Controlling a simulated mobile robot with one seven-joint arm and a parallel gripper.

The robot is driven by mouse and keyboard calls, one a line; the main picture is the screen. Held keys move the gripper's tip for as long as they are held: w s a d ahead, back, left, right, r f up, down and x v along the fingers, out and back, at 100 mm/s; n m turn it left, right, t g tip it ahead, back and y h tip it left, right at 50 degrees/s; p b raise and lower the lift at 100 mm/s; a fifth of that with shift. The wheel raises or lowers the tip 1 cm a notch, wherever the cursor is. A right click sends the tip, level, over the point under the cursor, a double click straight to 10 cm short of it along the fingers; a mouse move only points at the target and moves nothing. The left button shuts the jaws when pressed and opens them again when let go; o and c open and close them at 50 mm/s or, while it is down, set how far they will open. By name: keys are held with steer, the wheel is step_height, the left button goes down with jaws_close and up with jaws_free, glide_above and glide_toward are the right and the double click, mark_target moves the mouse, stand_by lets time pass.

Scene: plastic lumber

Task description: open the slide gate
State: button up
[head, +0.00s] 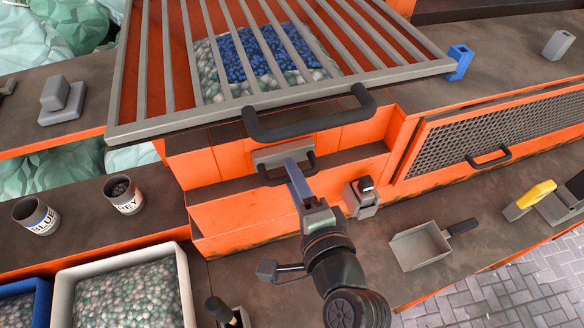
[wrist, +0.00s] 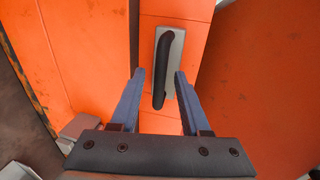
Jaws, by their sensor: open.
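The slide gate (head: 270,155) is a small grey plate with a black bar handle, set low in the orange front of the hopper. In the wrist view, the grey gate plate (wrist: 176,60) and its black handle (wrist: 163,60) show straight ahead. My gripper (head: 290,166) is at the gate, its blue-grey fingers partly covering the plate and handle in the head view. In the wrist view my open gripper (wrist: 160,75) has the lower part of the handle showing between its fingers. I cannot tell whether the fingers reach around it or touch it.
Above the gate a grey barred grate (head: 240,98) with a large black handle (head: 310,118) juts forward. A grey latch-like block (head: 361,197) stands right of my gripper. A mesh panel (head: 490,135), a scoop (head: 420,246) and pellet bins (head: 64,290) lie around.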

steer(key=shift+w+a+f, duration=0.15)
steer(key=shift+w+a, duration=0.05)
steer(key=shift+w, duration=0.4)
jaws_close()
stand_by(1.1)
